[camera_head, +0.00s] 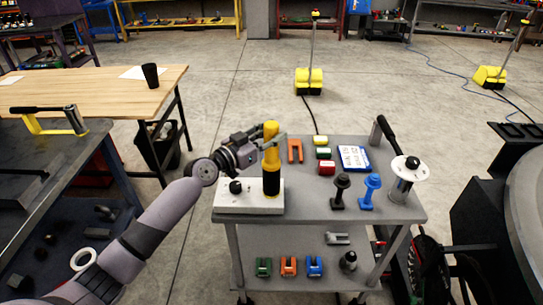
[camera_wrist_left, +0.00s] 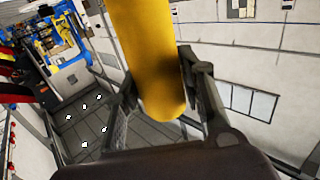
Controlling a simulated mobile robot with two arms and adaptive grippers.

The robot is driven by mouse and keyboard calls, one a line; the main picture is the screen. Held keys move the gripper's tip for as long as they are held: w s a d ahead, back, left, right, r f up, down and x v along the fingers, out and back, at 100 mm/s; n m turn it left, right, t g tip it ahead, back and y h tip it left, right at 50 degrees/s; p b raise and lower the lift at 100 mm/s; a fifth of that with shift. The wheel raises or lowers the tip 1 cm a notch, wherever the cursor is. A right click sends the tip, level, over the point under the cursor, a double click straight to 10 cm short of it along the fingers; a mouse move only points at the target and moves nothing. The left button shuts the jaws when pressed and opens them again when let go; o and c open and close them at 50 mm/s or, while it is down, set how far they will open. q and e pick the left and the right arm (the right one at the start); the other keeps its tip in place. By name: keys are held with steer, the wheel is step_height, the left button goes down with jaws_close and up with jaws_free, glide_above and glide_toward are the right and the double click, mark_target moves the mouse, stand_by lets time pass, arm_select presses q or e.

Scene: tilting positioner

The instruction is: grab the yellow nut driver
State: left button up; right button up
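The yellow nut driver (camera_head: 270,158) has a yellow handle and a black lower part. It stands upright at the light grey block (camera_head: 237,203) on the left of the cart top. My left gripper (camera_head: 271,143) reaches it from the left, with its fingers around the upper yellow handle. In the left wrist view the yellow handle (camera_wrist_left: 152,60) lies between the two fingers, which appear to press on its sides. The fingertips are partly hidden behind the handle there. My right gripper is not in view.
The grey cart (camera_head: 310,212) also holds a black knobbed piece (camera_head: 340,190), a blue one (camera_head: 370,190), small coloured blocks, a blue-and-white box (camera_head: 353,158) and a white reel (camera_head: 405,170). A wooden table (camera_head: 95,90) stands at left, with open floor behind the cart.

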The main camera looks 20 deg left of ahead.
arm_select(q)
jaws_close()
stand_by(0.5)
steer(key=shift+r, duration=0.2)
